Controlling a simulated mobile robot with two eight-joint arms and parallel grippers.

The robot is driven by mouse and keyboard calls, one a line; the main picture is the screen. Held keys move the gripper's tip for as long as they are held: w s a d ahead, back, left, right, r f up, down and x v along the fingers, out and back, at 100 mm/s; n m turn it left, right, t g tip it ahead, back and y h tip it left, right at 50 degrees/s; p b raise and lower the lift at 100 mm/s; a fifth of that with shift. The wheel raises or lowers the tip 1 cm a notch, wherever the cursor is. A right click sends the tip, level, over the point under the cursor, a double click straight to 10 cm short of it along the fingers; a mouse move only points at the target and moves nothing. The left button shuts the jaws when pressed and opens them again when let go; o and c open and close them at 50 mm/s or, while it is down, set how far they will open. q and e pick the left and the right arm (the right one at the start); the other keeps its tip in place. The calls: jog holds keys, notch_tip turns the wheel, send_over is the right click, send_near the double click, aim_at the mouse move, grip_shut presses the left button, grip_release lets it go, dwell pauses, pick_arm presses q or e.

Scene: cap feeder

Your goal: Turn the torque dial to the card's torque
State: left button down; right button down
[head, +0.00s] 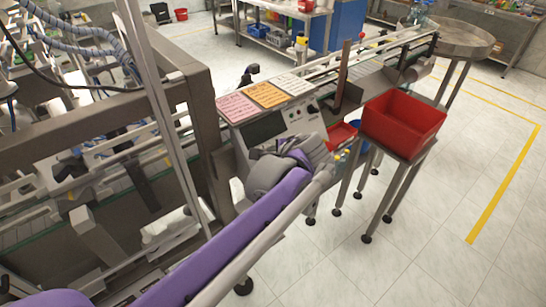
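The control panel (272,130) is a grey slanted box with a dark screen (263,130) at its left and small controls at its right. A dark round knob (312,109) shows at the panel's upper right; I cannot read its marks or tell if it is the torque dial. Pink (236,106), orange (267,95) and white (293,84) cards lie side by side along the panel's top, with text too small to read. My purple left arm reaches from the lower left, and its grey wrist (275,172) covers the panel's lower part. Its fingers cannot be made out. My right gripper is not in view.
A red bin (403,122) stands on a stand right of the panel, with a smaller red tray (341,135) beside it. A metal frame (200,120) stands at the left. The floor at the lower right is clear.

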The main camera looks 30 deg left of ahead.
pick_arm(q)
jog(key=m+g, duration=0.1)
jog(key=m, duration=0.3)
jog(key=shift+f+b, duration=0.1)
jog(key=shift+b, duration=0.2)
jog(key=shift+m+g, duration=0.4)
jog(key=shift+m, duration=1)
jog(key=c, duration=0.6)
grip_release()
jog(key=v, duration=1.1)
